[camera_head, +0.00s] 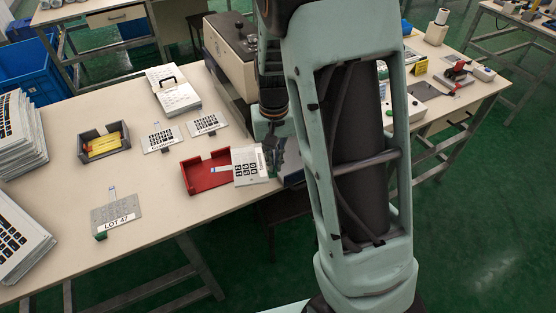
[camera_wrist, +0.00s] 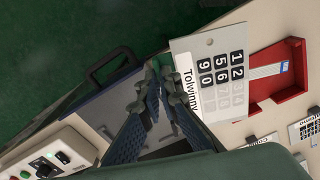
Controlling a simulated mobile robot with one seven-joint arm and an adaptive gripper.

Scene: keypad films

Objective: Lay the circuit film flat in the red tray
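A white keypad film (camera_head: 250,165) with black number keys and a name label lies partly over the right end of the red tray (camera_head: 193,181). Its label end sticks out past the tray. In the wrist view the film (camera_wrist: 207,75) has a pale tail with a blue tip reaching over the red tray (camera_wrist: 296,101). My gripper (camera_wrist: 157,78) is right beside the film's label edge, its dark fingertips close together. In the head view my gripper (camera_head: 274,145) is partly hidden by my arm.
Two more keypad films (camera_head: 162,139) lie behind the tray. A grey tray (camera_head: 84,151) holds yellow pieces. A grey film marked LOT 47 (camera_head: 116,213) lies front left, near stacked panels (camera_head: 20,140).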

